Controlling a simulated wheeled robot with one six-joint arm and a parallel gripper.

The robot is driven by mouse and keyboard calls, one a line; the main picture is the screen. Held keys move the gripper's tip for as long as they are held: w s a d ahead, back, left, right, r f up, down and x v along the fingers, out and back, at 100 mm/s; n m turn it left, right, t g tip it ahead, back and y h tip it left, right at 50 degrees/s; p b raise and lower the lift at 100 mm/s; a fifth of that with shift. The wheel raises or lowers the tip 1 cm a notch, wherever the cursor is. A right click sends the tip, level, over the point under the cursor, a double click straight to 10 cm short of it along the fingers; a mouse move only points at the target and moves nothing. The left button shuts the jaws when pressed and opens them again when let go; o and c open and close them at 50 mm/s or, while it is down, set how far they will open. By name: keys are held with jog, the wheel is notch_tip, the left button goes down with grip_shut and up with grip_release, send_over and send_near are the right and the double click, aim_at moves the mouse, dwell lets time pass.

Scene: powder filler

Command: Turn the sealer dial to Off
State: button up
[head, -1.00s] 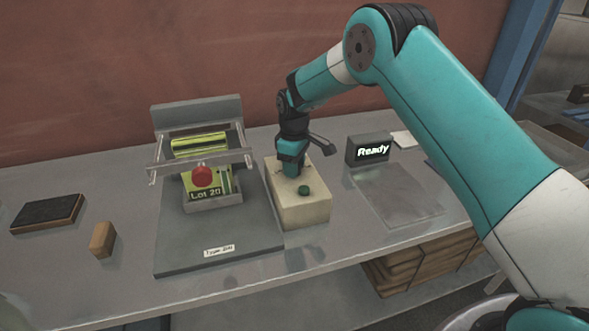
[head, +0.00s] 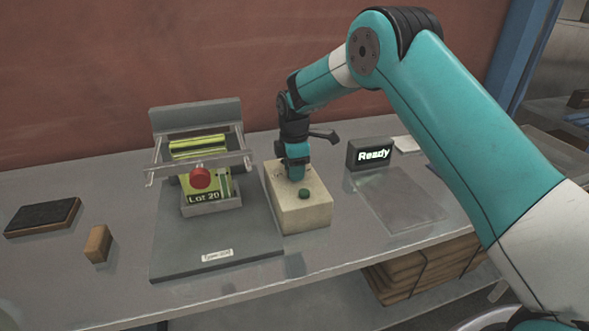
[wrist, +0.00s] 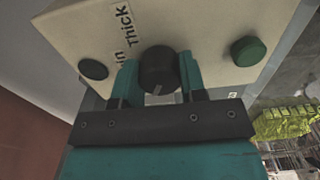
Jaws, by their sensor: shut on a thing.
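The sealer control box (head: 306,216) is a cream block on the bench, with a green button on top. Its black round dial (wrist: 158,68) sits between the two teal fingers of my gripper (wrist: 158,75) in the wrist view. A pale pointer mark shows on the dial's near side. The label "Thick" and part of another word are beside it; I see no readable "Off" label. My gripper (head: 295,176) points down onto the box top in the head view, shut on the dial, and hides it there.
A green button (wrist: 248,50) and a dark knob (wrist: 93,69) flank the dial. Left of the box stands the sealer (head: 212,245) with a red knob and a "Lot 20" pouch. A "Ready" display (head: 370,152) stands to the right. A wooden block (head: 97,244) lies far left.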

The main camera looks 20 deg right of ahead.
dwell(0.5)
jog(key=o, duration=0.9)
notch_tip(320, 180, up, 18)
jog(key=b, duration=0.3)
jog(key=shift+f, duration=0.2)
